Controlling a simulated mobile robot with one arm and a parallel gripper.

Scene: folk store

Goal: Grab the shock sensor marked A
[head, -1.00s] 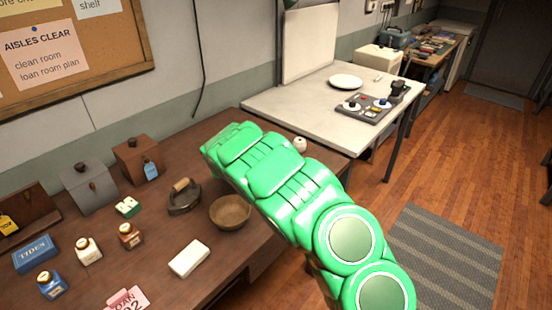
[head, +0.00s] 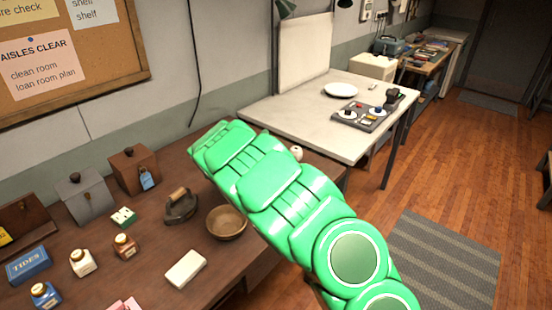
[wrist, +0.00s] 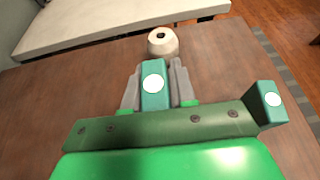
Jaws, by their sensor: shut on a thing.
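In the wrist view my gripper (wrist: 158,73) has its grey fingers closed on a teal block (wrist: 154,101) with a white disc on its face. No letter can be read on the disc, so I cannot tell whether this is the shock sensor marked A. A second teal piece (wrist: 265,105) with a white disc shows to the right, at the end of the gripper's green bar; I cannot tell whether it is part of the gripper. In the head view my green arm hides the gripper and whatever it holds.
A white round thing with a dark hole (wrist: 162,42) stands just beyond the fingertips on the brown table (wrist: 50,100). A wooden bowl (head: 226,222), an iron (head: 181,207) and a white block (head: 186,268) lie left of my arm. A white table (head: 290,112) stands behind.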

